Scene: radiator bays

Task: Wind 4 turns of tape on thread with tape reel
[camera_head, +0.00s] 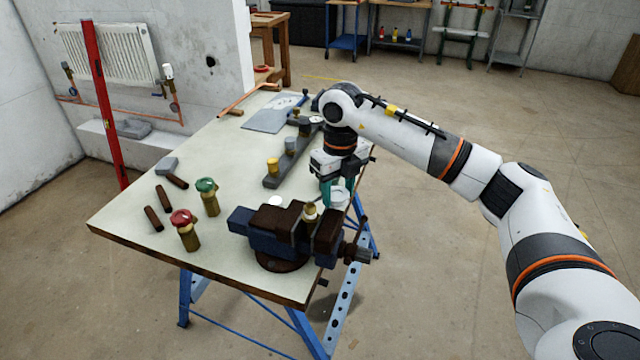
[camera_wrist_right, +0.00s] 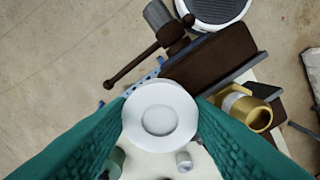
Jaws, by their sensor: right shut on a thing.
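The white tape reel (camera_head: 340,197) is held between the teal fingers of my right gripper (camera_head: 328,186), just behind and right of the vise. In the right wrist view the reel (camera_wrist_right: 160,118) sits between both fingers of the right gripper (camera_wrist_right: 158,112), its round face towards the camera. A brass fitting (camera_head: 310,211) stands upright in the jaws of the vise (camera_head: 285,234). In the right wrist view the brass fitting (camera_wrist_right: 252,112) is right of the reel and apart from it, with a pale band at its end. My left gripper is out of view.
Green-capped (camera_head: 207,196) and red-capped (camera_head: 185,229) brass valves stand left of the vise on the workbench (camera_head: 225,150). A grey rail (camera_head: 290,162) with several fittings lies behind it. Dark bars lie at the left. The bench centre is mostly clear.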

